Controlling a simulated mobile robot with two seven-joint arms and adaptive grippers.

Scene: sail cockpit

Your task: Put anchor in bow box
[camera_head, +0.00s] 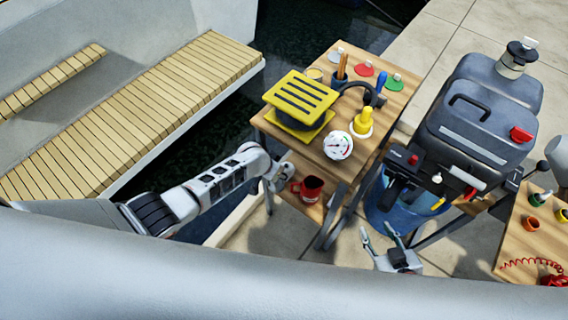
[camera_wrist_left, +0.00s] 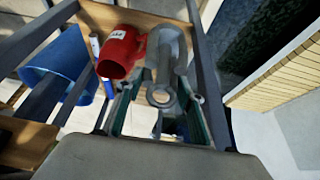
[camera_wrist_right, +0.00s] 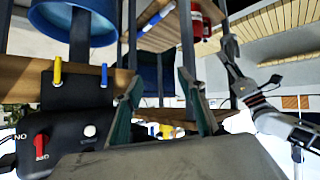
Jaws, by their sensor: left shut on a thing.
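My left gripper (camera_head: 281,177) reaches in from the left beside the wooden work table, at lower-shelf height. In the left wrist view its fingers (camera_wrist_left: 163,98) are around a grey metal piece with a ring end (camera_wrist_left: 166,62), which looks like the anchor; its far end is partly hidden. A red mug-like thing (camera_wrist_left: 118,52) lies just left of it, and shows on the lower shelf in the head view (camera_head: 309,188). My right gripper (camera_head: 391,244) is open and empty in front of the blue bucket; its fingers (camera_wrist_right: 160,92) stand apart. I cannot tell which thing is the bow box.
The table top (camera_head: 300,135) holds a yellow slatted block (camera_head: 303,95), a white gauge (camera_head: 338,146) and several small items. A dark outboard motor (camera_head: 475,125) stands over the blue bucket (camera_head: 400,212). A smaller table (camera_head: 520,235) is at right. The slatted bench (camera_head: 140,115) is clear.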

